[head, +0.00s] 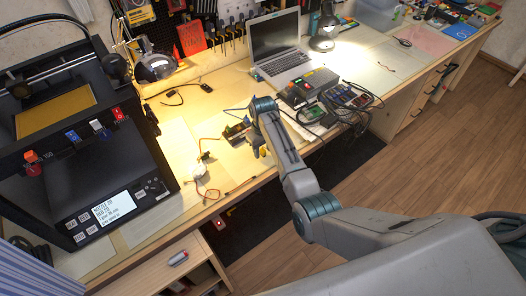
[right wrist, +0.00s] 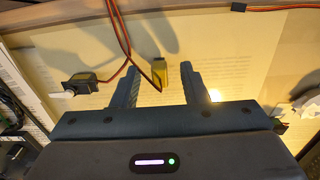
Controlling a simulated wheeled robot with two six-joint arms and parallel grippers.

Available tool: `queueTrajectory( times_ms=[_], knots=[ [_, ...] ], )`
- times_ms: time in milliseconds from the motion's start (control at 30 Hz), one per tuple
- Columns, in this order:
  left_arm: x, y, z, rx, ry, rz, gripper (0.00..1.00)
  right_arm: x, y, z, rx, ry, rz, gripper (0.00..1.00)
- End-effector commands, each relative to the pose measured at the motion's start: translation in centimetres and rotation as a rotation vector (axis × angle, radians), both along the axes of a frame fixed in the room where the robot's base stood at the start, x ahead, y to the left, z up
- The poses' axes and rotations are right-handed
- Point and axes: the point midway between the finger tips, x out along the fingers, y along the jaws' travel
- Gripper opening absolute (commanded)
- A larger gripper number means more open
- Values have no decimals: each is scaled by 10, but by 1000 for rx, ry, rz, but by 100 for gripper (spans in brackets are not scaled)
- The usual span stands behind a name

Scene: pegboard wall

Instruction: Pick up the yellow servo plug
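The yellow servo plug (right wrist: 159,75) shows in the right wrist view, at the end of thin red and dark wires. It lies between the two fingers of my right gripper (right wrist: 159,84), with a visible gap on each side. My right gripper is open and holds nothing. In the head view, my right gripper (head: 257,150) is low over the front of the table. A small yellow spot there may be the plug, but it is too small to tell. A dark servo (right wrist: 84,86) with a white horn lies left of the plug. My left gripper is out of view.
A black connector (right wrist: 239,7) with wires lies by the table edge. A 3D printer (head: 85,150) stands at the left. A laptop (head: 278,48), a grey box (head: 306,88) and tangled cables (head: 358,108) lie beyond my right gripper.

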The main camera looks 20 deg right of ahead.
Motion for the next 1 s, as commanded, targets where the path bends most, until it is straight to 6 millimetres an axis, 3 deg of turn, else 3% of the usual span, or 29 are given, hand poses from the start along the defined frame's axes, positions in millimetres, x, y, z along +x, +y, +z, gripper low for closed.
queueTrajectory(
  times_ms=[267, 500, 1000],
  knots=[
    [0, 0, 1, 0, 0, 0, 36, 0, 0, -5, 0, -1, 0, 40],
    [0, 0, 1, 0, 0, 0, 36, 0, 0, -5, 0, -1, 0, 0],
    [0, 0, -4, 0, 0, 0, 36, 1, 0, 5, 0, -3, 0, 0]
  ],
)
